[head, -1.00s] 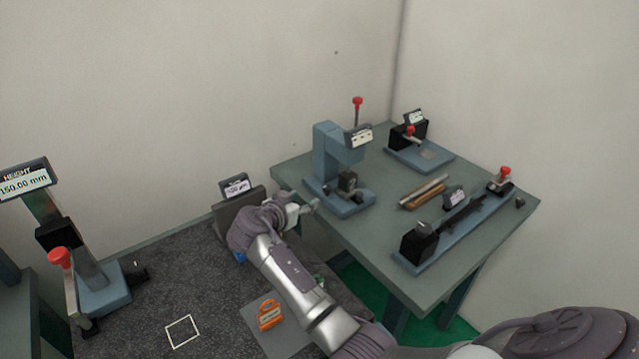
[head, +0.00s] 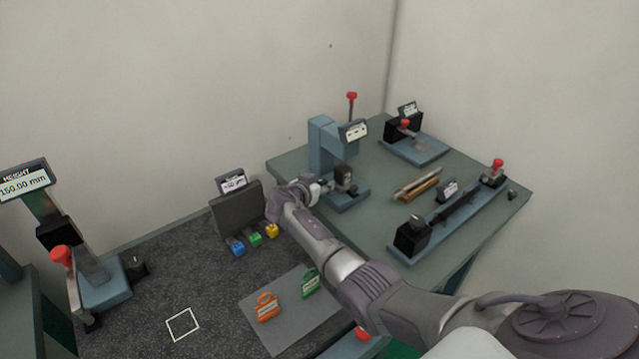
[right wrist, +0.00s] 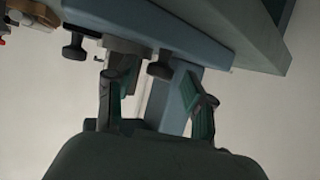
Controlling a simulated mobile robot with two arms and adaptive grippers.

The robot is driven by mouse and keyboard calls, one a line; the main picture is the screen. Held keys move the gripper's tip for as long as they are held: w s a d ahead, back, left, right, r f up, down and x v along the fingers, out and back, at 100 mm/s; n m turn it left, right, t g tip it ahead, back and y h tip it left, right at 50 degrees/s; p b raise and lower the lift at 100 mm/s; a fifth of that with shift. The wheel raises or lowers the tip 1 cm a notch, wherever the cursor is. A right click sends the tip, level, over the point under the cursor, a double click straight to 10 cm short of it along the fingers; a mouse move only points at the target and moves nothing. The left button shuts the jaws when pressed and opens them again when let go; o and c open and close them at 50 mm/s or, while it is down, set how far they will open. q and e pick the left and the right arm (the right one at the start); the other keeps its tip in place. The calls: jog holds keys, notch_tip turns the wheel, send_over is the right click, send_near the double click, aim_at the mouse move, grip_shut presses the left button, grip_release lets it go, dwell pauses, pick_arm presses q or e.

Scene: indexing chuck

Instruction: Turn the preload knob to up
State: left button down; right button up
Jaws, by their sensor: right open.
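My right gripper (head: 325,187) is at the left side of this device, close to the dark block. In the right wrist view my right gripper (right wrist: 160,92) has its fingers apart with nothing between the tips. My left gripper is out of view.
A long blue fixture (head: 450,212) and a device with a red knob (head: 415,140) share the table (head: 385,205). A wooden piece (head: 417,188) lies between. Coloured blocks (head: 256,239) and padlock-like pieces (head: 266,307) lie on the left. A height gauge (head: 98,283) stands far left.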

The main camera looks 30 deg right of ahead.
jog(key=shift+c, duration=0.4)
grip_shut()
jog(key=shift+s+d+r+n+t+y+p, duration=0.1)
jog(key=shift+s+n+t+y+p, duration=0.05)
jog(key=shift+n+t+y+p, duration=0.4)
jog(key=shift+s+d+n+t+y+p, duration=0.1)
jog(key=shift+n+t+y+p, duration=0.25)
jog(key=shift+n+t, duration=0.35)
jog(key=shift+s+d+n+t+y+p, duration=0.15)
jog(key=shift+n+t+y+p, duration=0.95)
jog(key=shift+n+y, duration=0.75)
